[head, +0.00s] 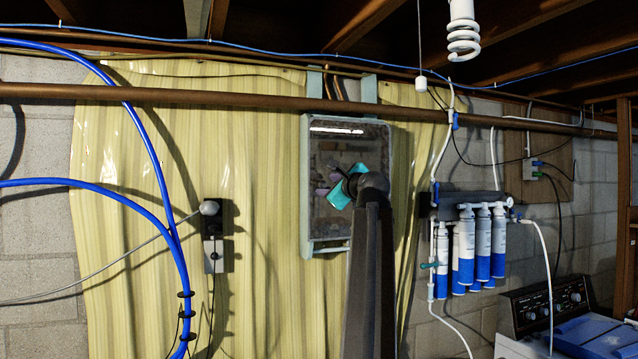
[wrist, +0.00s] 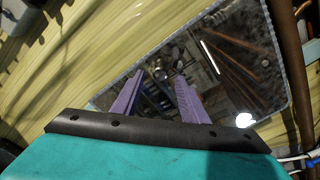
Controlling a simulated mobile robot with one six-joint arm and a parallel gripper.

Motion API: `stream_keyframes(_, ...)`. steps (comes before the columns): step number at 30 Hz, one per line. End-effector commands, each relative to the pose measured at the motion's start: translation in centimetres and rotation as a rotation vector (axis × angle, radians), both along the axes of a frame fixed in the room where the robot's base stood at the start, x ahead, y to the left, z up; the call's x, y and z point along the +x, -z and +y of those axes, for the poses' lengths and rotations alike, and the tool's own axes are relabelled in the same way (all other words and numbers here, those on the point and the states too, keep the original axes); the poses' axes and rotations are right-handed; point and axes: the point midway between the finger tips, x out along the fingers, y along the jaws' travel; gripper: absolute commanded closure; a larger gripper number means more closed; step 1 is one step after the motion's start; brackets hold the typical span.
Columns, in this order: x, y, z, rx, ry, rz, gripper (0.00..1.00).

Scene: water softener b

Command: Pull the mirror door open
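The mirror door (head: 335,150) is the dark reflective front of a pale green wall cabinet (head: 304,185). It looks shut against its frame. In the wrist view the mirror (wrist: 225,60) is tilted and fills the upper middle, reflecting the room. My gripper (head: 326,185) is in front of the mirror's middle in the head view, with its teal body and my dark arm covering the lower right of the cabinet. In the wrist view the two purple fingers of my gripper (wrist: 162,85) are spread apart with nothing between them. I cannot tell whether they touch the mirror.
A brown pipe (head: 200,97) runs along the wall just above the cabinet. A grey switch box (head: 214,255) is to the left, and blue hoses (head: 160,160) hang further left. White-and-blue filter cylinders (head: 483,245) are on the right, above a washing machine (head: 545,310).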

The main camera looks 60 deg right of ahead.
Motion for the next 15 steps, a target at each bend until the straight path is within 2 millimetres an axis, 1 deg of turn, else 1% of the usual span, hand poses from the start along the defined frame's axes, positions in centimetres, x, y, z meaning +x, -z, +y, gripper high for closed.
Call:
stream_keyframes(1,0.7,-0.3,-0.5,0.0,-0.001,0.001,0.6)
stream_keyframes(6,2.0,-0.2,-1.5,0.0,-0.001,0.001,0.6)
stream_keyframes(9,2.5,-0.1,-1.8,-0.001,0.0,0.001,0.6)
stream_keyframes(15,2.7,0.0,-2.0,-0.001,0.001,0.0,0.6)
